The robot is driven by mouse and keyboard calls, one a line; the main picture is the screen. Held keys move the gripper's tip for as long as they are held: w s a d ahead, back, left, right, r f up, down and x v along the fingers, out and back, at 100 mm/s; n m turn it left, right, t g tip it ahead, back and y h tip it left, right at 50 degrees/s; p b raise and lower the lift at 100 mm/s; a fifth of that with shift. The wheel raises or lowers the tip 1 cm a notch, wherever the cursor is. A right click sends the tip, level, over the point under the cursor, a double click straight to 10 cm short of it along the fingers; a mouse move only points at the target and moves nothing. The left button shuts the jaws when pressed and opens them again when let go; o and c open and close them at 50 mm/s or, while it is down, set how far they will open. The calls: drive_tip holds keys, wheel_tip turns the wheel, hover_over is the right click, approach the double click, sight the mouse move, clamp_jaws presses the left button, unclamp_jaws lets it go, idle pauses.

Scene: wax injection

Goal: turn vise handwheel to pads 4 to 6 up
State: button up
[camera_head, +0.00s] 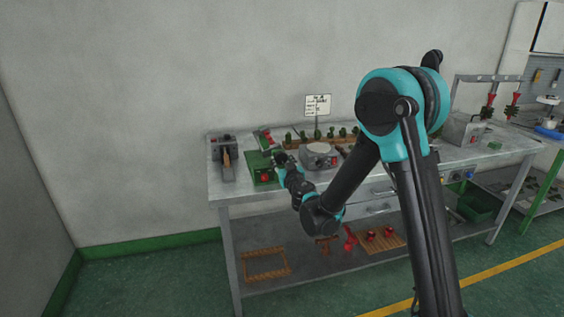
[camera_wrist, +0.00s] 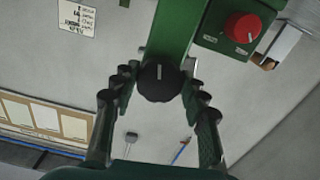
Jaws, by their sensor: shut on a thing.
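The vise handwheel is a black, scalloped knob (camera_wrist: 160,82) with a pale mark pointing up in the wrist view. It sits on a green body (camera_wrist: 172,30). My gripper (camera_wrist: 160,84) has its fingers on both sides of the knob and is shut on it. In the head view my gripper (camera_head: 281,158) is at the green unit (camera_head: 260,165) on the bench's left part, and my wrist hides the handwheel there. I cannot read any pad numbers.
A red knob (camera_wrist: 242,27) on a green box is close to the right of the handwheel. On the bench (camera_head: 232,190), a grey machine (camera_head: 222,155) stands left and a round grey pot unit (camera_head: 320,156) right. A sign (camera_head: 318,104) stands behind.

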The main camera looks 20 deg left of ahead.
drive_tip(key=shift+m, duration=1.8)
drive_tip(key=o, duration=1.2)
drive_tip(key=shift+c, duration=0.2)
drive_tip(key=shift+s, duration=0.15)
drive_tip(key=v, duration=1.1)
drive_tip(key=shift+s+d, duration=0.3)
drive_tip(key=shift+d, duration=0.1)
